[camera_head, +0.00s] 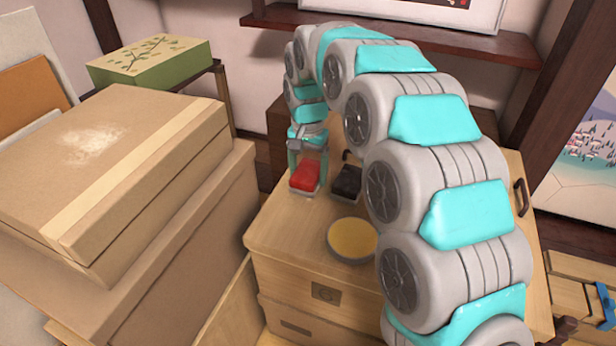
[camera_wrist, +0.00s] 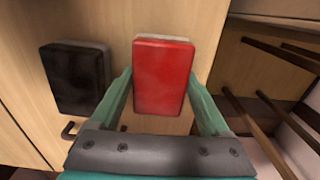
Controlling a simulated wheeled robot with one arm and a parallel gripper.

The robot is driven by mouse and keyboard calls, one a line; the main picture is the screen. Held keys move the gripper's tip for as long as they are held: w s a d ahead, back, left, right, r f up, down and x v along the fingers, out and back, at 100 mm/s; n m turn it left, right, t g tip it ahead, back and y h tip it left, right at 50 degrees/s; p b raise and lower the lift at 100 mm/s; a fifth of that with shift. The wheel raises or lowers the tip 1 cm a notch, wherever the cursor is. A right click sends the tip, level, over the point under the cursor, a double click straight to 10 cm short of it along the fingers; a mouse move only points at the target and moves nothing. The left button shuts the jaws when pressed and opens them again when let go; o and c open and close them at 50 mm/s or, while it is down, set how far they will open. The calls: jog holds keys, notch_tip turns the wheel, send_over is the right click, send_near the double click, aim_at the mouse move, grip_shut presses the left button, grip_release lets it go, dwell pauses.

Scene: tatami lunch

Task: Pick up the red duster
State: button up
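The red duster (camera_head: 305,177) is a small block with a red top and a pale edge. It lies on the wooden cabinet top (camera_head: 287,233), left of a black duster (camera_head: 346,182). In the wrist view the red duster (camera_wrist: 163,78) is in the middle, and the black duster (camera_wrist: 75,78) is to its left. My gripper (camera_head: 308,165) points down over the red duster. In the wrist view its teal fingers (camera_wrist: 161,73) stand open on either side of it, tips close to its side edges. I cannot tell whether they touch it.
A round bowl with a yellow inside (camera_head: 352,239) stands on the cabinet in front of the dusters. Large cardboard boxes (camera_head: 120,170) are stacked at left, with a green box (camera_head: 150,62) behind. A dark wall shelf (camera_head: 420,37) is above. My arm covers much of the cabinet's right side.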

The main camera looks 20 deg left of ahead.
jog(key=c, duration=1)
